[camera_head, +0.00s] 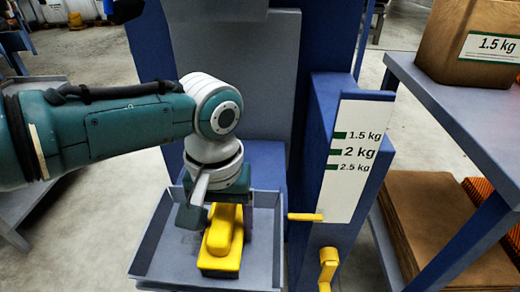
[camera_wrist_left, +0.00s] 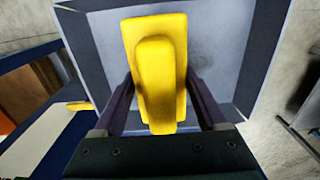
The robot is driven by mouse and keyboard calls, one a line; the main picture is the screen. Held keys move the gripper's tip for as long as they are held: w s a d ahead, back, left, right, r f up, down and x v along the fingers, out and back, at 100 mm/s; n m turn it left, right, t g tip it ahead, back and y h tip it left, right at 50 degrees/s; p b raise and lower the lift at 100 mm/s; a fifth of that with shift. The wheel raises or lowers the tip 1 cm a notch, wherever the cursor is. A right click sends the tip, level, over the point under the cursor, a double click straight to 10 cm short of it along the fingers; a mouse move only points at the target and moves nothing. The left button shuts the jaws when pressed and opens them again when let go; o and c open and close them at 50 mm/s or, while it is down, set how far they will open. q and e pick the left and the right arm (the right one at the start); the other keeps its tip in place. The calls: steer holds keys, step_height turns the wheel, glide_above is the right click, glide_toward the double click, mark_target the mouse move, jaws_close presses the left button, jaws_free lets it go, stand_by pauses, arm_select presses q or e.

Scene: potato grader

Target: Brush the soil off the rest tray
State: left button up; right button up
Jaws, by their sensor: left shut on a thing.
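The rest tray (camera_head: 262,240) is a grey-blue open tray with raised walls, low in the middle of the head view. My left gripper (camera_head: 217,215) is over the tray and shut on a yellow brush (camera_head: 222,245). In the left wrist view the brush (camera_wrist_left: 158,70) sits between the two fingers of my left gripper (camera_wrist_left: 162,100). The brush's underside is hidden, so I cannot tell whether it touches the floor of the tray. A dark smudge, perhaps soil, shows on the tray floor (camera_wrist_left: 215,75) beside the brush. My right gripper is not in view.
A blue post with a white scale plate (camera_head: 350,160) marked 1.5, 2 and 2.5 kg stands right of the tray. It carries a yellow pointer (camera_head: 305,217) and a yellow handle (camera_head: 328,265). A shelf (camera_head: 440,95) at the right holds a box (camera_head: 475,45) labelled 1.5 kg.

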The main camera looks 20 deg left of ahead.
mark_target(182, 237)
arm_select(q)
steer(key=shift+w+d+b, duration=0.2)
steer(key=shift+d+b, duration=0.1)
steer(key=shift+d, duration=0.65)
steer(key=shift+w+d+b, duration=0.15)
steer(key=shift+d+b, duration=0.1)
steer(key=shift+d, duration=0.7)
steer(key=shift+f, duration=0.1)
steer(key=shift+a, duration=0.15)
